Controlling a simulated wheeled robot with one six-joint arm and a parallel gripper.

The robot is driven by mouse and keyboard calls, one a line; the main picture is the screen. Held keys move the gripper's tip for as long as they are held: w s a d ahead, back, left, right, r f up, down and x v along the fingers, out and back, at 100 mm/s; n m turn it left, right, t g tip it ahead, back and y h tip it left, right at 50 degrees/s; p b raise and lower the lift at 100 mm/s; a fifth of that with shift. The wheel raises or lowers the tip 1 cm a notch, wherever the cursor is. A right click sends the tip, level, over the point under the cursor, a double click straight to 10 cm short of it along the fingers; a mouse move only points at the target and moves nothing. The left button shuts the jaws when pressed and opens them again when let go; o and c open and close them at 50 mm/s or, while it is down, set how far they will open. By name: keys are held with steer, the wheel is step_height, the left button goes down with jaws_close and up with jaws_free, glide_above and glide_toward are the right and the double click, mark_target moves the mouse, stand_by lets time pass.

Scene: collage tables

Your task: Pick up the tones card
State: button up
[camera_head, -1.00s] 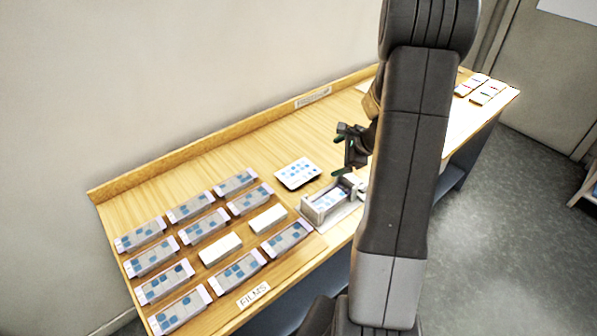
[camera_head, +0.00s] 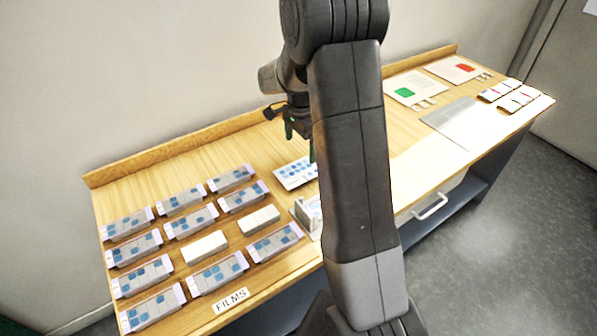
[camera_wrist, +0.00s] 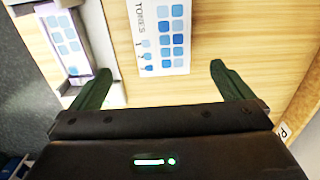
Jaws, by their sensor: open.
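The tones card (camera_head: 294,172) is a white card with blue squares, lying flat on the wooden table behind the grey holder. In the wrist view the tones card (camera_wrist: 162,38) shows the word TONES and rows of blue squares, its top running out of the frame. My gripper (camera_wrist: 160,85) is open and empty, its two green fingers spread to either side of the card's near end. In the head view my gripper (camera_head: 300,140) hangs above the card, and my arm hides part of it.
A grey holder (camera_head: 308,216) with a film in it stands just in front of the card; it also shows in the wrist view (camera_wrist: 105,50). Several film blocks (camera_head: 160,240) fill the left of the table (camera_head: 240,160). Sheets with green and red patches (camera_head: 415,88) lie at the right.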

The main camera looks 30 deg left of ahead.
mark_target(298, 172)
step_height(298, 172, down, 3)
steer(key=shift+f, duration=0.2)
steer(key=shift+s+a+f+p, duration=0.15)
steer(key=shift+f+p, duration=0.2)
steer(key=shift+f, duration=1)
steer(key=shift+a+f+p, duration=0.15)
steer(key=shift+f+p, duration=0.15)
steer(key=shift+f, duration=1.05)
steer(key=c, duration=0.9)
